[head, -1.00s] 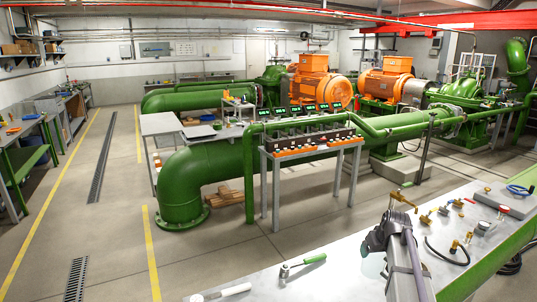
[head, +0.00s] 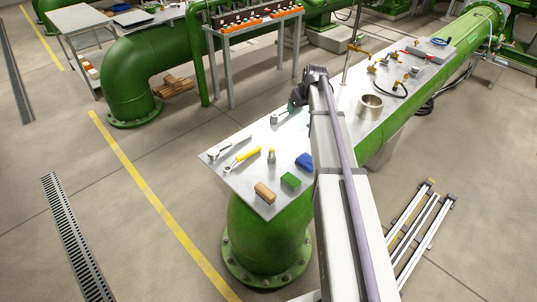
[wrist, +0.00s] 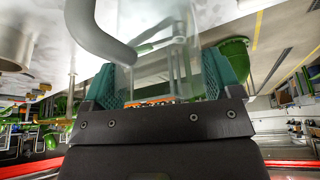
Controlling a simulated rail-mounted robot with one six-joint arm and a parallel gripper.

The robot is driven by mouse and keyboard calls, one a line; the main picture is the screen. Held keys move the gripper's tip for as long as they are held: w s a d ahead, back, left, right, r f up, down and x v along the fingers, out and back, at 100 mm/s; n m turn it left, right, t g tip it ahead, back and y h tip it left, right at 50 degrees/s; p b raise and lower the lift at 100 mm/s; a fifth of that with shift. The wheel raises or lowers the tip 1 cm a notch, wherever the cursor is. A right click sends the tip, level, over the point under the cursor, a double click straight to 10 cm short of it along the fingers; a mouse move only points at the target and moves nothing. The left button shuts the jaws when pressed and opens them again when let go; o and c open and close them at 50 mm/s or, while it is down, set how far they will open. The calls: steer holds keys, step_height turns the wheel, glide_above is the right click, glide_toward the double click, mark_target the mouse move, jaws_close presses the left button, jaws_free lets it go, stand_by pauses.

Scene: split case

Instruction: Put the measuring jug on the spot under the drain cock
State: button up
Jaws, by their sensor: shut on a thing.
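The jug sits between my teal finger pads in the wrist view. In the head view my gripper (head: 298,95) shows as a dark shape over the long metal bench top, partly behind my arm; I cannot make out the jug there.
A yellow-handled tool (head: 243,157), a brush (head: 265,193), a green block (head: 291,181) and a blue item (head: 304,161) lie at the near end.

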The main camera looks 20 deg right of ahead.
mark_target(301, 127)
steer(key=shift+a+f, duration=0.1)
steer(key=shift+a, duration=0.05)
steer(key=f+b, duration=0.4)
steer(key=d+f+b, duration=0.1)
steer(key=f+b, duration=0.1)
steer(key=f, duration=0.1)
steer(key=shift+w+d+b, duration=0.1)
steer(key=shift+w+b, duration=0.15)
steer(key=shift+b, duration=0.1)
step_height(301, 127, down, 4)
steer(key=b, duration=0.4)
steer(key=shift+r, duration=0.1)
steer(key=shift+s+r+p, duration=0.1)
steer(key=shift+r+p, duration=0.2)
steer(key=shift+f, duration=0.3)
steer(key=o, duration=1)
steer(key=shift+r, duration=0.1)
steer(key=shift+r, duration=0.1)
